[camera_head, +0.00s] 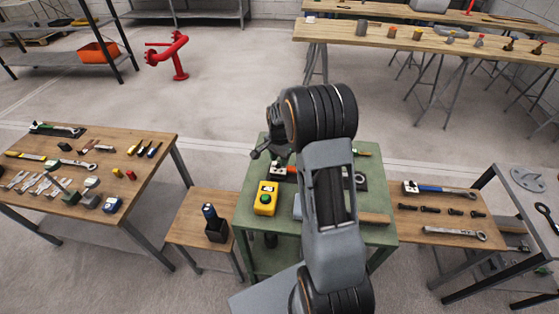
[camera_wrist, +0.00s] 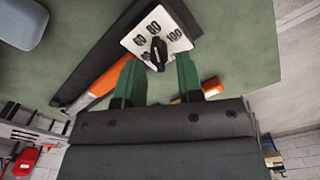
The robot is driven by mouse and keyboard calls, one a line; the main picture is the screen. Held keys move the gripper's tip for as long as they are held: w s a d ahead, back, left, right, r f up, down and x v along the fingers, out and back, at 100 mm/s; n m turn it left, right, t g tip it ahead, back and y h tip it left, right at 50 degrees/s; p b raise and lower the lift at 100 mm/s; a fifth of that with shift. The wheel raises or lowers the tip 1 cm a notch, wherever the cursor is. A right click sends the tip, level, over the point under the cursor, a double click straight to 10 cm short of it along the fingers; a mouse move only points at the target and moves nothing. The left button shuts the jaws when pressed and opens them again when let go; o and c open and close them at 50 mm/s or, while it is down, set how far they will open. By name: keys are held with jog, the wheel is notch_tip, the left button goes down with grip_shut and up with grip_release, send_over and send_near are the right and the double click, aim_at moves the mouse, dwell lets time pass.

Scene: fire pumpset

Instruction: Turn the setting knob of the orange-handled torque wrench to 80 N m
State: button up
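The torque wrench lies on the green table; its orange handle (camera_wrist: 97,84) runs to the lower left in the wrist view. Its white scale plate (camera_wrist: 178,47) reads 60, 80 and 100, and also shows in the head view (camera_head: 277,170). The black setting knob (camera_wrist: 158,54) sits on the plate, its narrow end toward the numbers, near 80; the exact setting is too small to tell. My gripper (camera_wrist: 158,62) is open, its green fingers apart on either side of the knob in the picture. I cannot tell whether they touch it.
A yellow box with a green button (camera_head: 265,198) stands on the green table (camera_head: 250,226), near the wrench. A grey rounded object (camera_wrist: 18,22) shows at upper left in the wrist view. Side tables (camera_head: 150,150) hold tools. My arm hides part of the green table.

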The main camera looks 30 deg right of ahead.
notch_tip(320, 180, up, 12)
jog(key=shift+r, duration=0.25)
dwell(0.6)
jog(key=s+a+r+n+t, duration=0.1)
jog(key=s+a+n, duration=0.2)
jog(key=s, duration=0.4)
jog(key=s+a+r+n+t+p, duration=0.1)
jog(key=s+a+r+n, duration=0.1)
jog(key=s+a+n, duration=0.2)
jog(key=s+a+r+n+t, duration=0.1)
jog(key=s+a+n, duration=0.3)
jog(key=s, duration=0.6)
jog(key=shift+r+n+t, duration=0.15)
jog(key=shift+n+t, duration=0.15)
jog(key=shift+n, duration=0.7)
jog(key=shift+a, duration=0.15)
